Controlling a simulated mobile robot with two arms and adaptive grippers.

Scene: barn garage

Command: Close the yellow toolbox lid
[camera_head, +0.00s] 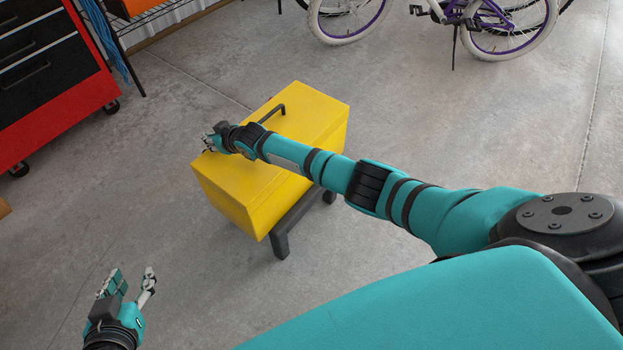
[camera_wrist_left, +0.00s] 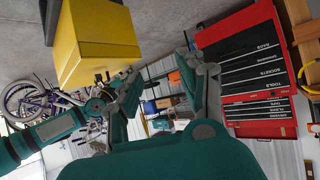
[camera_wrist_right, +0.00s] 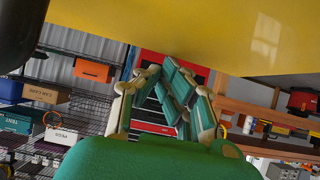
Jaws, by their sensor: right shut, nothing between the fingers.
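The yellow toolbox (camera_head: 315,108) rests on a dark low stand. Its lid, with a black handle (camera_head: 270,114), looks down, with no open gap visible, though my right arm crosses over it and hides part of the top. My right gripper (camera_head: 207,141) is shut and empty at the toolbox's left edge; I cannot tell whether it touches. In the right wrist view its fingertips (camera_wrist_right: 172,66) meet just beneath a yellow surface (camera_wrist_right: 190,25). My left gripper (camera_head: 128,280) is open and empty, low at left, apart from the toolbox. The toolbox also shows in the left wrist view (camera_wrist_left: 95,40).
A red tool chest with black drawers (camera_head: 50,75) stands at the upper left, beside a wire shelf. Bicycles with purple parts (camera_head: 490,20) stand at the back. The concrete floor (camera_head: 450,120) is clear around the toolbox.

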